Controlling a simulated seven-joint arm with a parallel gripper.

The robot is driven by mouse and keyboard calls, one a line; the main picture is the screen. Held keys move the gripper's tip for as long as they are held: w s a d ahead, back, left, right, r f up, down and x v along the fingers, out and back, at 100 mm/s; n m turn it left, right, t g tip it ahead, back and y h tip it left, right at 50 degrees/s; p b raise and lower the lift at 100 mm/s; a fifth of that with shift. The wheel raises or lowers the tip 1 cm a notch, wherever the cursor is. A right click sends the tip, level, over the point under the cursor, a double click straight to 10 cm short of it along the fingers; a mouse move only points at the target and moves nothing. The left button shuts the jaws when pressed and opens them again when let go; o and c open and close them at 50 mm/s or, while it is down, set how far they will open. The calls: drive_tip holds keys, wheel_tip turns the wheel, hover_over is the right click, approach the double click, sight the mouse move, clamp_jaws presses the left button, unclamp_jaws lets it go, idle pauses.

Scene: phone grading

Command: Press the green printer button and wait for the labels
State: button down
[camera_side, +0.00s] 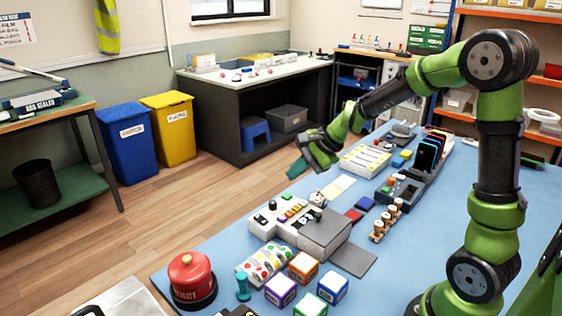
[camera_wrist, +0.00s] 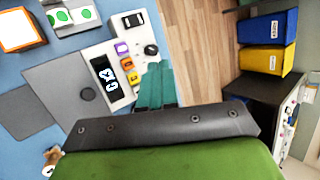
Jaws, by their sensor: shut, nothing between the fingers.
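A white and grey device (camera_side: 325,232), which looks like the printer, stands on the blue table in the side view. In the wrist view, its white panel (camera_wrist: 112,104) carries a dark display and a row of yellow, orange and purple pieces (camera_wrist: 127,63). I cannot clearly make out a green button; my fingers may hide part of the panel. My gripper (camera_side: 294,170) is shut and empty, raised above and behind the device near the table's far left edge. Its teal fingers (camera_wrist: 156,70) show beside the panel in the wrist view. Contact is not visible.
A red round button (camera_side: 190,275), a tray of coloured dots (camera_side: 263,262) and several coloured cubes (camera_side: 303,266) sit in front of the device. Phones stand in a rack (camera_side: 428,153) behind. Blue (camera_side: 127,142) and yellow (camera_side: 170,130) bins stand on the floor.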

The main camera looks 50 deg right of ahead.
sight(290, 197)
drive_tip(key=w+d+m+t+h, duration=0.1)
drive_tip(key=w+d+m, duration=0.4)
drive_tip(key=w+m, duration=0.1)
drive_tip(key=shift+t, duration=0.4)
drive_tip(key=shift+a+f, duration=0.1)
drive_tip(key=shift+f, duration=4.4)
drive_tip(key=shift+f, duration=0.4)
